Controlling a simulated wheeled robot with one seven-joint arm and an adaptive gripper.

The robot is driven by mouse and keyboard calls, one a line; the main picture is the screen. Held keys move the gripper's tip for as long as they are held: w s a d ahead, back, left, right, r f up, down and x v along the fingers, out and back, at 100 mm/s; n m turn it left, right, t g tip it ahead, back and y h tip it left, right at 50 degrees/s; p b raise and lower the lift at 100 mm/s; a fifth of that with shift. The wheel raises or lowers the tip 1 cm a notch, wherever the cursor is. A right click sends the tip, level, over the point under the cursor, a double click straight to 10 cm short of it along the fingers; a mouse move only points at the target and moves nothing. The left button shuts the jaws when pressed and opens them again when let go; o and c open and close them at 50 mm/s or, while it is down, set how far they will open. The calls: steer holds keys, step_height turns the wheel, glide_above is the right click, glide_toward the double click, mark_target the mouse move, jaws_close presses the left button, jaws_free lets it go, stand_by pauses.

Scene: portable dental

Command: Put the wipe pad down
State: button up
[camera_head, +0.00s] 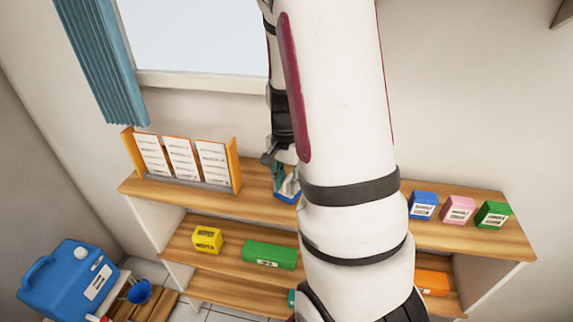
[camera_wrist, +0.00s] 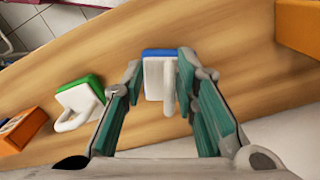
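A wipe pad (camera_wrist: 154,84) with a white top, a blue edge and a white upright handle shows between my fingertips in the wrist view. It appears to rest on the wooden shelf top. In the head view the blue-and-white pad (camera_head: 287,195) shows low at my gripper (camera_head: 281,177), partly hidden by my arm. In the wrist view my gripper (camera_wrist: 159,75) is open, with one finger on each side of the pad. The fingers stand apart from the handle. I cannot tell whether a fingertip touches the pad's side.
A green-edged pad (camera_wrist: 82,99) with a white handle and an orange item (camera_wrist: 20,130) are to the left. An orange-ended card rack (camera_head: 184,162) stands left on the shelf (camera_head: 258,205). Blue, pink and green boxes (camera_head: 457,208) stand right. The wall is close behind.

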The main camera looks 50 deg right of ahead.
step_height(320, 180, up, 11)
steer(key=s+a+r+n+t, duration=0.3)
steer(key=a+r+n, duration=0.3)
steer(key=a, duration=0.5)
steer(key=s+a+r+n+t, duration=0.3)
steer(key=s+a+r+n, duration=0.2)
steer(key=a+n, duration=0.5)
steer(key=shift+a+r+b, duration=0.4)
steer(key=shift+a+r, duration=0.2)
steer(key=shift+a, duration=0.15)
